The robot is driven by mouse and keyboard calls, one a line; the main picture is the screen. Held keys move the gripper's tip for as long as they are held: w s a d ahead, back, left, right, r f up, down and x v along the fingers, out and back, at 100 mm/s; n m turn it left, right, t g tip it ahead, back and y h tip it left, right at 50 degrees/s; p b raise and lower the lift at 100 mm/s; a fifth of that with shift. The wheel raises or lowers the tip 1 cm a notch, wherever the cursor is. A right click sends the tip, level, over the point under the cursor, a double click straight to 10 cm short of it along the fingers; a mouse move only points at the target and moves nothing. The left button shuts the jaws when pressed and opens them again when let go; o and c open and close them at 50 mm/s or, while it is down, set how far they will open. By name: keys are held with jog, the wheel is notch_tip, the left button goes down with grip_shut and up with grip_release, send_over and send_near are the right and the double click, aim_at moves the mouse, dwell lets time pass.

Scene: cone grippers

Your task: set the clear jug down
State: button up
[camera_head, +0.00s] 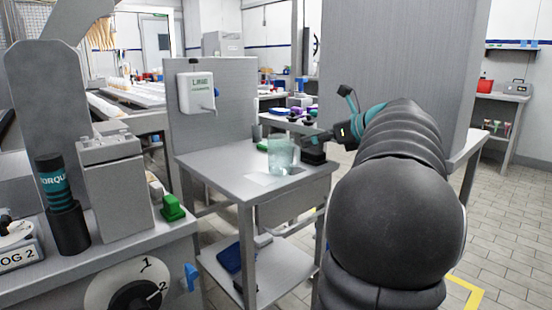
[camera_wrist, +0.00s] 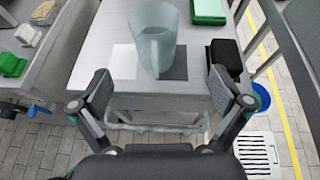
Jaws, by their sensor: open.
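The clear jug (camera_head: 281,157) stands upright on the grey metal table (camera_head: 215,165), near its front edge. In the wrist view the jug (camera_wrist: 154,38) stands partly over a white patch (camera_wrist: 124,62) and a dark grey patch (camera_wrist: 180,64). My gripper (camera_wrist: 162,94) is open, its two fingers spread wide on the near side of the jug with nothing between them. In the head view my arm partly hides the right side of the table, and the gripper's fingers are hard to make out there.
A black block (camera_wrist: 225,57) stands right of the jug, and a green box (camera_wrist: 209,11) lies behind it. A soap dispenser (camera_head: 197,93) hangs on the panel behind the table. A blue bin (camera_wrist: 261,97) is on the floor at the right. The table's left part is clear.

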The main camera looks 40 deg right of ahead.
aim_at(292, 145)
jog(key=x, duration=0.7)
jog(key=shift+w+a+f, duration=0.1)
jog(key=shift+a+x, duration=0.15)
jog(key=shift+x, duration=1.15)
jog(key=shift+a+x, duration=0.15)
jog(key=shift+x, duration=1.15)
jog(key=c, duration=1.5)
jog(key=shift+r, duration=0.25)
jog(key=shift+r, duration=1.2)
jog(key=shift+s+d+r+p, duration=1.3)
jog(key=shift+s+d+r, duration=2.75)
jog(key=shift+d+r, duration=0.1)
